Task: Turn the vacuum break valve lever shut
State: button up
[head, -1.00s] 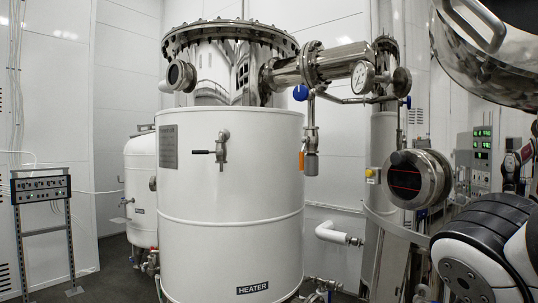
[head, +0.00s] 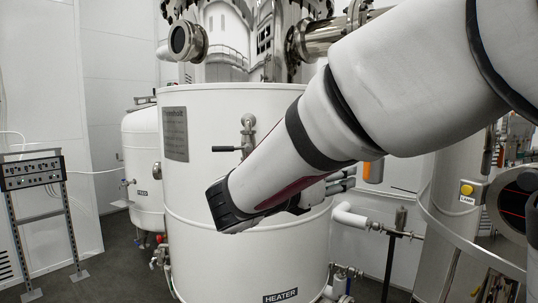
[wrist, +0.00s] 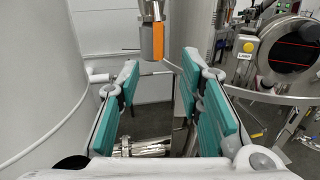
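An orange lever handle (head: 374,171) hangs downright beside a metal valve body, to the right of the white heater tank; my arm hides the pipe above it. In the wrist view the orange lever (wrist: 158,42) hangs vertically at the top centre, beyond the fingertips. My gripper (wrist: 160,70) is open and empty, with its teal-padded fingers on either side below the lever and not touching it. In the head view only part of my gripper (head: 338,184) shows behind my forearm. No label on the valve is readable.
The heater tank (head: 215,225) stands close on the left, carrying a separate black-handled valve (head: 240,147). A white capped pipe (head: 350,217) sticks out below the lever.

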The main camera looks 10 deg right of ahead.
jog(key=p+x, duration=0.1)
jog(key=x, duration=1.2)
jog(key=shift+w+d+p, duration=0.25)
jog(key=shift+d+p, duration=0.05)
jog(key=shift+p, duration=0.1)
jog(key=shift+r, duration=0.1)
grip_shut()
